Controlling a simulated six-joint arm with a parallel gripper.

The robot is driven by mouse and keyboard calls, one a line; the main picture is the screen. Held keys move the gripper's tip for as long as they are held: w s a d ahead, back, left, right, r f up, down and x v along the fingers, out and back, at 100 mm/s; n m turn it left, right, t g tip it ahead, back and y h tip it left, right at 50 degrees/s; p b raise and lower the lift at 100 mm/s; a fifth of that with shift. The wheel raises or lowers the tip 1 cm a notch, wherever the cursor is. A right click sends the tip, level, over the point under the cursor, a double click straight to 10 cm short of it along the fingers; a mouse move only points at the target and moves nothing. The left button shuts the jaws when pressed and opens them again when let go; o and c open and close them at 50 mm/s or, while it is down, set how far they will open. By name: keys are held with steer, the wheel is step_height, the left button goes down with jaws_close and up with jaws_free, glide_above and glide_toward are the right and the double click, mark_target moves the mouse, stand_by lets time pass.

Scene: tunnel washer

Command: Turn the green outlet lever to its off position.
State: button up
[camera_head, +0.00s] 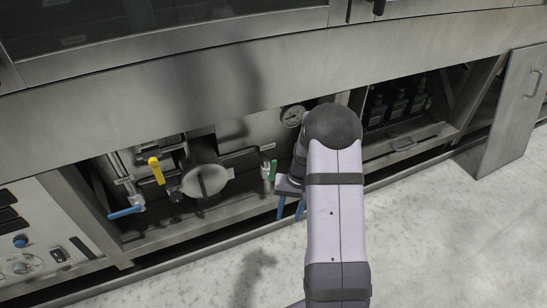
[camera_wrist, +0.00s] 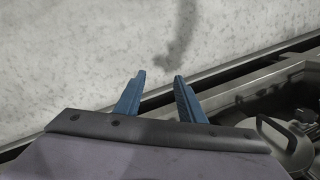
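The green outlet lever (camera_head: 273,170) stands roughly upright on a short pipe inside the open lower bay of the washer, right of the round grey lid in the head view. My gripper (camera_head: 291,210) hangs just in front of and below it, pointing down, apart from the lever as far as I can see. In the wrist view my gripper (camera_wrist: 158,90) shows two blue fingers spread apart with nothing between them. The green lever does not show in the wrist view.
A yellow lever (camera_head: 156,171) and a blue lever (camera_head: 126,212) sit left of the round lid (camera_head: 205,181). A pressure gauge (camera_head: 292,116) is behind my arm. The bay's lower frame edge (camera_head: 190,232) runs along the front. The floor (camera_head: 430,240) is clear.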

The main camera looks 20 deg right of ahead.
steer(key=w+d+t, duration=0.1)
steer(key=w+d, duration=0.1)
steer(key=w, duration=0.4)
step_height(320, 180, up, 8)
steer(key=n+t, duration=0.4)
steer(key=n, duration=0.1)
glide_above(275, 163)
steer(key=s, duration=0.2)
steer(key=shift+s+d, duration=0.1)
steer(key=shift+d, duration=0.15)
steer(key=shift+f, duration=0.1)
steer(key=shift+b+x, duration=1.05)
steer(key=shift+x, duration=2.5)
steer(key=shift+d, duration=0.15)
jaws_close()
